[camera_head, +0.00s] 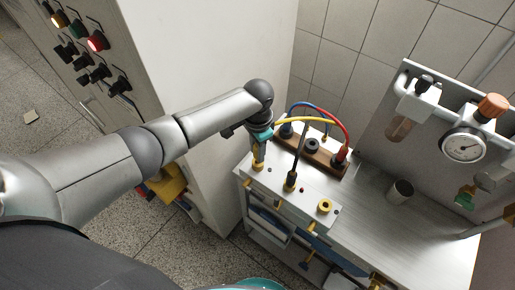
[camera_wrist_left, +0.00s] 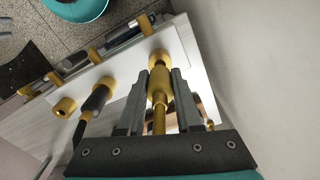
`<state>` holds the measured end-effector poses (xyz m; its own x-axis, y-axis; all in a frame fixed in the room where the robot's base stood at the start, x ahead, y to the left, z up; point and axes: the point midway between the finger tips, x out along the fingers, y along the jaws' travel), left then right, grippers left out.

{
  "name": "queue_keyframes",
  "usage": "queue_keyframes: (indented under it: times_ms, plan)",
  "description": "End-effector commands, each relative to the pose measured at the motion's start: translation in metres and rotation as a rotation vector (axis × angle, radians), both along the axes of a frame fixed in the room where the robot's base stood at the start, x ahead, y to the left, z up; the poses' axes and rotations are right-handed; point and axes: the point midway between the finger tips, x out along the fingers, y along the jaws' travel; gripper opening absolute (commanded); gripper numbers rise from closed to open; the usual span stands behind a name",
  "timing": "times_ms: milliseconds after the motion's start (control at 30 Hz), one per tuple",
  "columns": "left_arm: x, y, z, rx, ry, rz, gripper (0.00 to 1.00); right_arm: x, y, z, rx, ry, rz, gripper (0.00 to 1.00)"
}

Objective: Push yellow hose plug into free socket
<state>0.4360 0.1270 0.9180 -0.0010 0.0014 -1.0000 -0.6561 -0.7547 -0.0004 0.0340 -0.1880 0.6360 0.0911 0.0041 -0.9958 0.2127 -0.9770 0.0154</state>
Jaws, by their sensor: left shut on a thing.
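My left gripper (camera_head: 259,153) is shut on the yellow hose plug (camera_wrist_left: 157,88), which shows between the two fingers (camera_wrist_left: 158,92) in the left wrist view. The plug's front end meets a yellow socket ring (camera_wrist_left: 160,57) at one end of the white panel (camera_head: 307,197). I cannot tell how deep it sits. The yellow hose (camera_head: 305,120) arches from behind the gripper to the right. A black plug (camera_head: 291,181) stands in the panel's middle socket. A yellow socket (camera_head: 324,206) at the panel's other end is empty. My right gripper is not in view.
Behind the panel, a brown block (camera_head: 322,158) holds a red plug (camera_head: 338,158) and a blue hose's plug (camera_head: 287,130). A metal cup (camera_head: 400,192) stands on the bench (camera_head: 390,235). A gauge (camera_head: 463,147) hangs at right. A tall cabinet (camera_head: 215,50) stands close beside my left arm.

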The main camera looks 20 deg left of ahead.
Motion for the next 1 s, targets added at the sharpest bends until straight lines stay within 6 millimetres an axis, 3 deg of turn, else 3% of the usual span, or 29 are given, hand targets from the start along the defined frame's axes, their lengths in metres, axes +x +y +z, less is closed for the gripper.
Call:
queue_keyframes:
  times_ms: [1000]
  plan:
    - [0.0,0.0,-0.026,-0.001,-0.001,0.001,0.0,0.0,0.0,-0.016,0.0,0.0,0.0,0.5]
